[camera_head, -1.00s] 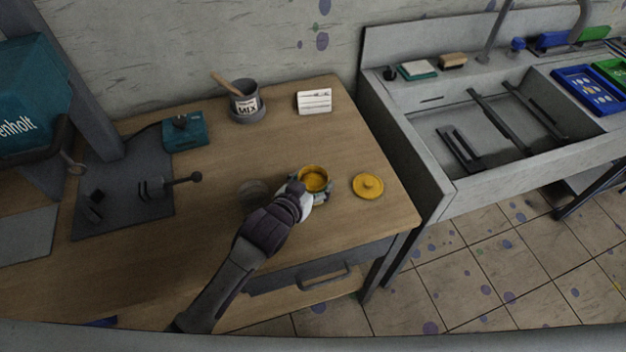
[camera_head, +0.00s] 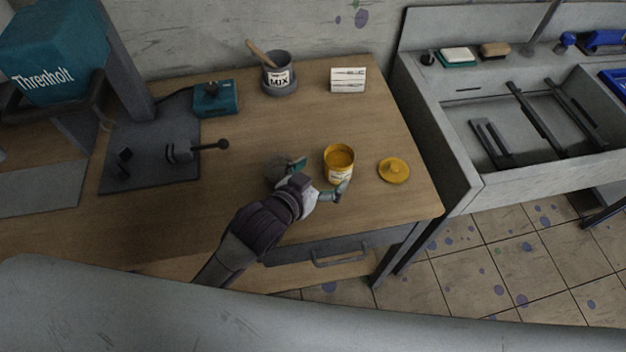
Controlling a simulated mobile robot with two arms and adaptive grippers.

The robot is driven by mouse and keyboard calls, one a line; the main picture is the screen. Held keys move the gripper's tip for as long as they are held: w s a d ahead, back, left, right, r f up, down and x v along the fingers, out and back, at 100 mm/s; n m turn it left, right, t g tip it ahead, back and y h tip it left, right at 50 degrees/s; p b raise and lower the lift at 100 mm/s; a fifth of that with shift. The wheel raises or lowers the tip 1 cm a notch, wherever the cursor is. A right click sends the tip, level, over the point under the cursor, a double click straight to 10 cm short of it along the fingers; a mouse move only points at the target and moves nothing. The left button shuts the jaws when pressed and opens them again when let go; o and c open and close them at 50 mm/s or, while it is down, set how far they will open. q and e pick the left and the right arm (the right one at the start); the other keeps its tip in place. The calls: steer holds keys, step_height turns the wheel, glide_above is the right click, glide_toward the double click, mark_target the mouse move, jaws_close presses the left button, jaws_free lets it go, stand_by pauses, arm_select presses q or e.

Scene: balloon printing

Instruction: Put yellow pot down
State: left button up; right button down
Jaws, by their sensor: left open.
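The yellow pot (camera_head: 339,164) stands upright on the wooden table, with its top open and yellow inside. Its pale label faces me. My left gripper (camera_head: 320,178) is open, in front of the pot and to its left. One finger is left of the pot and the other is near its lower right side; the pot looks clear of both, though contact at the right finger is hard to tell. My right gripper is not in view.
A yellow lid (camera_head: 393,170) lies right of the pot. A grey MIX pot (camera_head: 279,75) with a wooden stick, a white card (camera_head: 348,80) and a teal box (camera_head: 215,98) stand behind. A dark round shape (camera_head: 279,166) is left of the gripper. A sink (camera_head: 480,190) adjoins on the right.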

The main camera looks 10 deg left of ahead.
arm_select(q)
steer(key=v, duration=0.4)
steer(key=shift+a, duration=0.1)
stand_by(0.4)
steer(key=shift+s, duration=0.1)
